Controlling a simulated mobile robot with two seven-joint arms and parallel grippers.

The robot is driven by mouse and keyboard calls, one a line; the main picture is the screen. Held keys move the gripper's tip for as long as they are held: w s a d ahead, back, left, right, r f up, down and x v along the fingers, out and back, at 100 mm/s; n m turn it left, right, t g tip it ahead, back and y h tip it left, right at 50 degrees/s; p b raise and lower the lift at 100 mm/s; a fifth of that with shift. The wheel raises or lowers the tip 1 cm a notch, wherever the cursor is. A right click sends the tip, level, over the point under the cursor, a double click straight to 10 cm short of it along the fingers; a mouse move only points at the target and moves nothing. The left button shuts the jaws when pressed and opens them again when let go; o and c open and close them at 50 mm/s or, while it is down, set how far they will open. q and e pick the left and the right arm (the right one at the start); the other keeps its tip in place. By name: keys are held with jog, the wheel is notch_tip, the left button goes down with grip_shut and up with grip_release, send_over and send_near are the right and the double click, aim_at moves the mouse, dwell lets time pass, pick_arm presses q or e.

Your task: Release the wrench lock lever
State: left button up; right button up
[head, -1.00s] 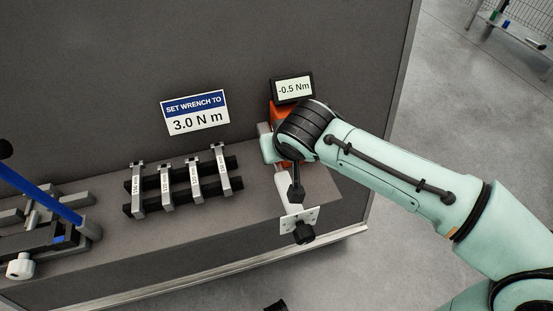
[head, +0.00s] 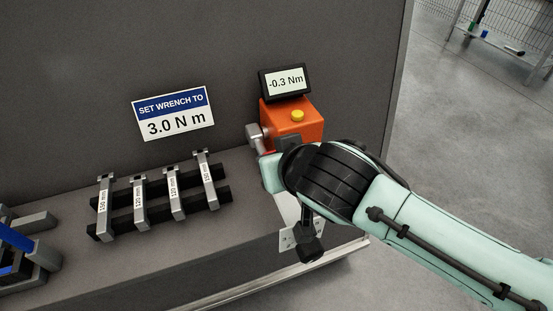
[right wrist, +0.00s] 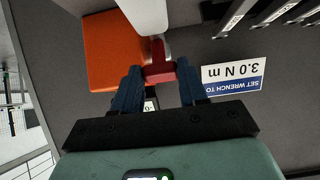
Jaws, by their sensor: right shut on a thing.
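A red lever (right wrist: 158,72) sits between the two dark blue fingers of my right gripper (right wrist: 158,66) in the right wrist view. The gripper is shut on it. The lever joins a grey metal part beside an orange box (right wrist: 112,50). In the head view the orange box (head: 290,120) stands at the back right of the bench, with a yellow button on top. A small bit of the red lever (head: 266,152) shows there; my right arm hides the fingers and most of the lever. I cannot make out a separate wrench. My left gripper is not in view.
A display (head: 285,82) above the box reads -0.3 Nm. A sign (head: 173,113) says to set the wrench to 3.0 N m. Several labelled grey bars (head: 172,192) lie across a black rack. A blue rod (head: 14,238) shows at far left. The bench front (head: 190,245) is clear.

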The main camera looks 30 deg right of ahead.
jog(key=shift+r, duration=0.1)
jog(key=o, duration=1.1)
jog(key=shift+c, duration=0.2)
jog(key=v, duration=0.3)
jog(key=shift+p, duration=0.4)
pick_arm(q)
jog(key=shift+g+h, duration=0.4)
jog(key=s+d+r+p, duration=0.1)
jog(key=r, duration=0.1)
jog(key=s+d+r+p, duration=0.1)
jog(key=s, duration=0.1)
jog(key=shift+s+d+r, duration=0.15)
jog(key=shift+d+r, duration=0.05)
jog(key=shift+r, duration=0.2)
pick_arm(e)
jog(key=v, duration=1)
jog(key=shift+s, duration=0.25)
